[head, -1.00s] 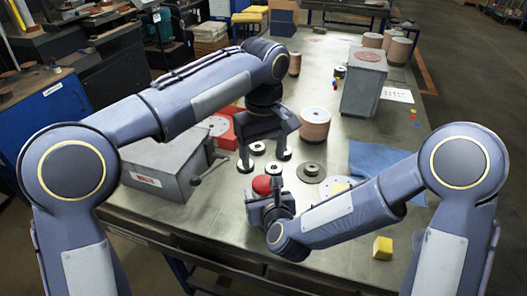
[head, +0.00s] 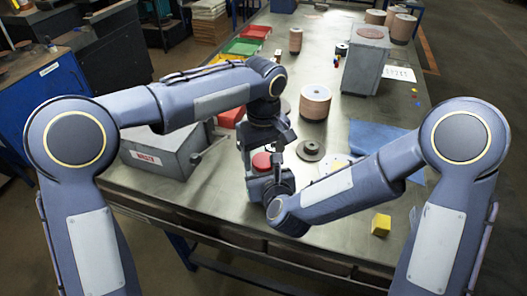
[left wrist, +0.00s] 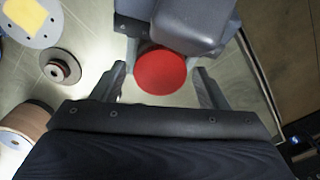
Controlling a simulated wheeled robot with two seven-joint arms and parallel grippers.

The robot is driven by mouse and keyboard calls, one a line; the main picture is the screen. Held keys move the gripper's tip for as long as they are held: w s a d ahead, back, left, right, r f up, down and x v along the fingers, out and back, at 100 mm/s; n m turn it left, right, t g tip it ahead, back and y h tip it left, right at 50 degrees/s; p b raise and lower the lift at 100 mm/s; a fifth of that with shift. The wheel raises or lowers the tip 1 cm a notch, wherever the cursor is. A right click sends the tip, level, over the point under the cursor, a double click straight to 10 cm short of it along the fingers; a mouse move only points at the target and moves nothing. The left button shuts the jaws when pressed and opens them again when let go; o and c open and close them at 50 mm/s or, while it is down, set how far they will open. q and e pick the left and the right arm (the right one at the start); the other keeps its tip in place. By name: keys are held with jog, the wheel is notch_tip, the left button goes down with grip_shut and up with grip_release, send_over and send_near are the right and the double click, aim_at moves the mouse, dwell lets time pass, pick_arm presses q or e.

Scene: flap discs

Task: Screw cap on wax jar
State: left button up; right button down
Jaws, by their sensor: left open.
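A round red top (head: 262,161), seemingly the jar's cap, is at the front middle of the table in the head view. It shows as a flat red disc (left wrist: 160,72) in the left wrist view. My left gripper (head: 261,166) points down over it, open, with one finger on each side. In the left wrist view gaps show between the fingers and the disc. My right gripper (head: 270,186) is right by the red top, and its grey body (left wrist: 190,25) shows beyond the disc.
A grey box (head: 160,152) stands left of the grippers. A dark disc (head: 311,150), a tan cylinder (head: 315,102) and a blue cloth (head: 375,140) lie to the right. A yellow block (head: 381,225) is near the front edge. Red and green bins (head: 243,47) stand behind.

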pick_arm(q)
jog(key=c, duration=1)
jog(key=m, duration=0.6)
jog(key=shift+m, duration=0.3)
jog(key=o, duration=1.1)
jog(key=shift+r, duration=0.15)
jog(key=shift+r, duration=2.15)
jog(key=shift+c, duration=0.5)
